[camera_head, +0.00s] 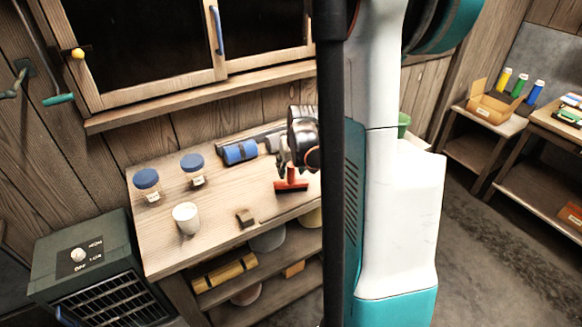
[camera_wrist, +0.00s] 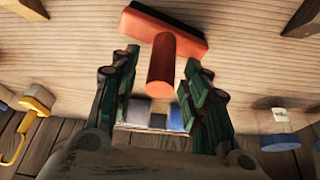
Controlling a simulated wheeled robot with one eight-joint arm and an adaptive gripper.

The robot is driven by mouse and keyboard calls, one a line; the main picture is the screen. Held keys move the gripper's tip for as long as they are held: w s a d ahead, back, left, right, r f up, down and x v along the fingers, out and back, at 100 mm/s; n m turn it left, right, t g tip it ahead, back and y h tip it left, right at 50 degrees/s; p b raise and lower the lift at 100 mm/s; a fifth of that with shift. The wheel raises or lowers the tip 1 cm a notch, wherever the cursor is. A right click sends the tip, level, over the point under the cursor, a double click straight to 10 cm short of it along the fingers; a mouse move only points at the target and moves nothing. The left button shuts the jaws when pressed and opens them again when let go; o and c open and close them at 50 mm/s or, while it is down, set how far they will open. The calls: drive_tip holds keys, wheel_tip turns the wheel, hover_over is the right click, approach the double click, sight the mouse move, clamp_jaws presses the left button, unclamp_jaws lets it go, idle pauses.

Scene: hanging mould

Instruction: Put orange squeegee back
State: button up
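The orange squeegee (camera_head: 291,186) is at the worktable's top, right of the small brown block, with its handle pointing up toward my gripper (camera_head: 287,165). In the wrist view the squeegee (camera_wrist: 161,58) shows its wide head at the top and its round handle reaching between my gripper's fingers (camera_wrist: 160,62). The fingers are spread, with a narrow gap visible on each side of the handle. In the head view my gripper hides part of the handle. I cannot tell whether the head touches the tabletop.
A window ledge (camera_head: 200,95) runs behind. A green heater-like box (camera_head: 90,260) stands at left.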

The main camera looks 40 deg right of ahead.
drive_tip(key=p+v, duration=0.3)
drive_tip(key=v, duration=0.9)
